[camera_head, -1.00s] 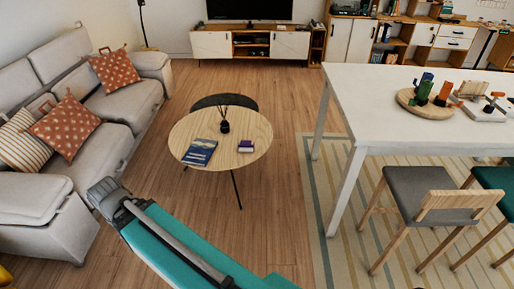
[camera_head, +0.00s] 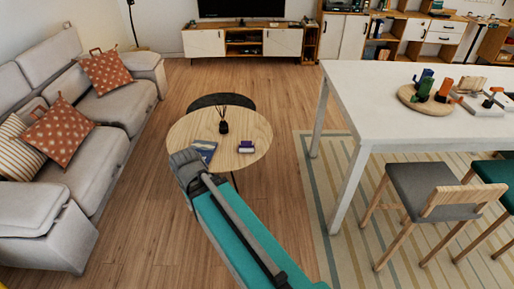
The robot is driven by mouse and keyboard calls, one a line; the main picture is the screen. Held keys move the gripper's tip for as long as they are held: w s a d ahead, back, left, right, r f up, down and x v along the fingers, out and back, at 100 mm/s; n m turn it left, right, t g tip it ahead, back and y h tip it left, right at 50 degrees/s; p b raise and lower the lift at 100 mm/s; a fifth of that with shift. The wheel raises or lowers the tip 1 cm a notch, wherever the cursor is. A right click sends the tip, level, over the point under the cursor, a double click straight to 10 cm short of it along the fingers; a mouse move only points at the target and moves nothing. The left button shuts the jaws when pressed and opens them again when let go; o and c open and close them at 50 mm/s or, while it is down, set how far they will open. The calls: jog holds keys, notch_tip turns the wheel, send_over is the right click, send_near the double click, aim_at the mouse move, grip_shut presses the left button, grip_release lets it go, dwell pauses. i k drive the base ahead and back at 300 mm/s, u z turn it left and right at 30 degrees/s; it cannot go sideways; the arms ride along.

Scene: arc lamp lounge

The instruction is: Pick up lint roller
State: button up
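I cannot pick out a lint roller for certain. Small items lie on the round wooden coffee table (camera_head: 238,172): a dark vase with sticks (camera_head: 223,127), a blue book or magazine (camera_head: 205,149), and a small purple-and-white item (camera_head: 246,147) too small to identify. My teal arm reaches up from the bottom right, and its grey end joint overlaps the table's left front edge and part of the book. No gripper fingers show.
A grey sofa (camera_head: 105,165) with cushions stands at left. A white table (camera_head: 385,105) at right holds a round wooden board (camera_head: 425,103) and small coloured items. A grey-seated stool (camera_head: 420,190) stands before it. Wooden floor is open around the coffee table.

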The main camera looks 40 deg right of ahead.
aim_at(245, 146)
jog(key=z, duration=2.8)
jog(key=i, duration=0.8)
jog(key=z, duration=0.1)
